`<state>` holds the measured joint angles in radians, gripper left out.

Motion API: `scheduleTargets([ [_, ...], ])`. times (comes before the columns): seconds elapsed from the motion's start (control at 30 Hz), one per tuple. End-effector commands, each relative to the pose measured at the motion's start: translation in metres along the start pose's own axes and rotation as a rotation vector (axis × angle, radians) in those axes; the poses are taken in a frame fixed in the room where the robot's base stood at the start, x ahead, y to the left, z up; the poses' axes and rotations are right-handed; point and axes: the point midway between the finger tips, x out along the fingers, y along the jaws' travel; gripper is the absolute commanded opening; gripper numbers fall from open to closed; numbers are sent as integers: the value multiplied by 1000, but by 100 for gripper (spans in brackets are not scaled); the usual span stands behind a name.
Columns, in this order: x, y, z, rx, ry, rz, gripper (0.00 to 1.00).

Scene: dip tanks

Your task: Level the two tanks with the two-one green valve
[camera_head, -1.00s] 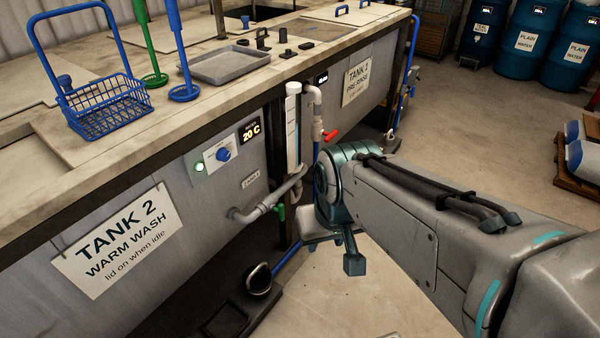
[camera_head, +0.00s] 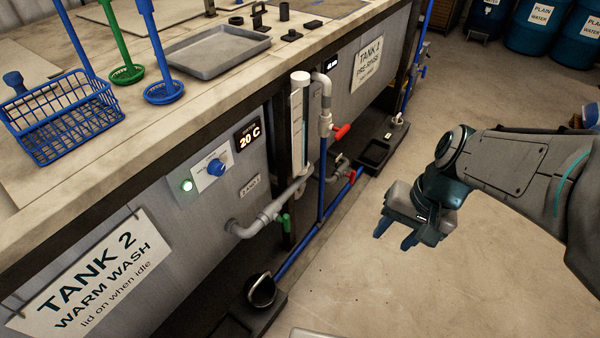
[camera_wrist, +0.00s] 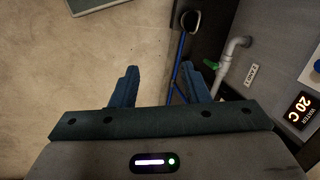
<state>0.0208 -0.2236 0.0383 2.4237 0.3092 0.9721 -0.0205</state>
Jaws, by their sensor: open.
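The green valve handle (camera_head: 286,222) sits on the grey pipe low on the front of the near tank, left of the upright sight tube (camera_head: 298,130). It also shows in the wrist view (camera_wrist: 211,64), just beyond the right fingertip. A red valve handle (camera_head: 341,131) is on the upper pipe to the right. My gripper (camera_head: 393,235) is open and empty, over the floor to the right of the pipes and apart from them. In the wrist view both fingers (camera_wrist: 164,80) are spread. Labels on the valves are too small to read.
The near tank carries a "Tank 2 warm wash" sign (camera_head: 95,272) and a 20 C display (camera_head: 247,135). Blue pipes (camera_head: 322,195) run low along the tanks. A black scoop-like vessel (camera_head: 262,290) stands at the tank foot. The floor (camera_head: 370,290) in front is clear.

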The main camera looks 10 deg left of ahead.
Motion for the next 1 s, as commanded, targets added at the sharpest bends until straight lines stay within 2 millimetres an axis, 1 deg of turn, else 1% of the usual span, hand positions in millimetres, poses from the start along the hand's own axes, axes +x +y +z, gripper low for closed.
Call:
scheduleTargets([
  [0.03,23,-5,-5,41,-63,-43,42],
  [0.37,117,-62,-38,311,-392,-352,42],
  [0.6,186,-98,-72,545,-594,-586,42],
  [0.77,235,-113,-100,722,-705,-744,42],
  [0.8,248,-115,-107,769,-729,-782,42],
  [0.87,268,-118,-118,841,-762,-842,42],
  [0.9,282,-119,-126,890,-781,-880,42],
  [0.97,303,-120,-137,968,-806,-939,42],
  [1.0,318,-119,-144,1020,-822,-976,42],
])
